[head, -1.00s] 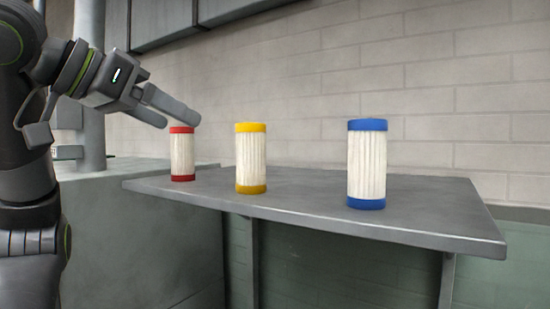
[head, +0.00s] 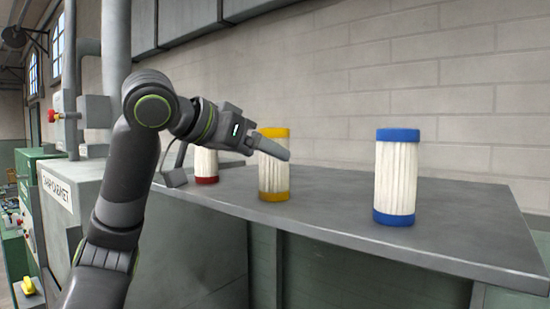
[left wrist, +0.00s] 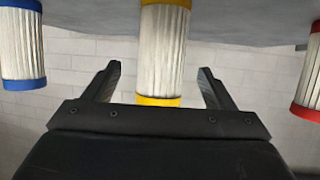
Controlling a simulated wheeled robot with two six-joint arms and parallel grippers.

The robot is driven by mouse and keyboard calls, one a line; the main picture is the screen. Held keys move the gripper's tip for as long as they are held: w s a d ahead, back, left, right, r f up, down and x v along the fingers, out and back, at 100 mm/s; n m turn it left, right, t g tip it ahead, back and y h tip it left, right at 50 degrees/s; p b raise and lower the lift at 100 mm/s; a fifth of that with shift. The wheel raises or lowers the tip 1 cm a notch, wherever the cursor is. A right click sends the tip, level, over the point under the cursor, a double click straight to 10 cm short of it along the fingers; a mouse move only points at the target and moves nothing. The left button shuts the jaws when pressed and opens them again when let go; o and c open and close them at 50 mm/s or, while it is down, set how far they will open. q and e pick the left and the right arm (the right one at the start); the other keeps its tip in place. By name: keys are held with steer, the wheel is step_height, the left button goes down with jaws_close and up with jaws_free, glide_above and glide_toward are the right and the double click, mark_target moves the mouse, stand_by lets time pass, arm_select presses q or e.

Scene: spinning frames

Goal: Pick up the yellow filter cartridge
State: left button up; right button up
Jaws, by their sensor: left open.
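The yellow filter cartridge (head: 275,180), white and pleated with yellow end caps, stands upright on the grey table (head: 340,215). My left gripper (head: 286,153) is open at its upper part and hides some of it in the head view. In the left wrist view, which looks upside down, the yellow cartridge (left wrist: 161,50) shows between the two spread fingers of the left gripper (left wrist: 160,72), with gaps on both sides. I see no contact. My right gripper is not in view.
A red-capped cartridge (head: 206,166) stands to the left, partly behind my left arm. A blue-capped cartridge (head: 397,178) stands to the right, with clear tabletop between it and the yellow one. A brick wall (head: 460,100) rises behind the table.

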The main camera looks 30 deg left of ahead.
mark_target(274, 160)
arm_select(q)
steer(key=shift+w+f+p, duration=0.15)
steer(key=shift+w+p, duration=0.15)
steer(key=shift+p, duration=0.1)
steer(key=p+x, duration=0.2)
steer(key=x, duration=0.2)
steer(key=shift+f, duration=0.1)
steer(key=shift+w+f, duration=0.15)
steer(key=shift+w, duration=0.05)
steer(key=shift+s, duration=0.15)
steer(key=c, duration=1.2)
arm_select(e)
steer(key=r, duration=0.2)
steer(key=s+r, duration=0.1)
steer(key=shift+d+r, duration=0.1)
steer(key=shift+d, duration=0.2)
arm_select(q)
steer(key=shift+o, duration=0.2)
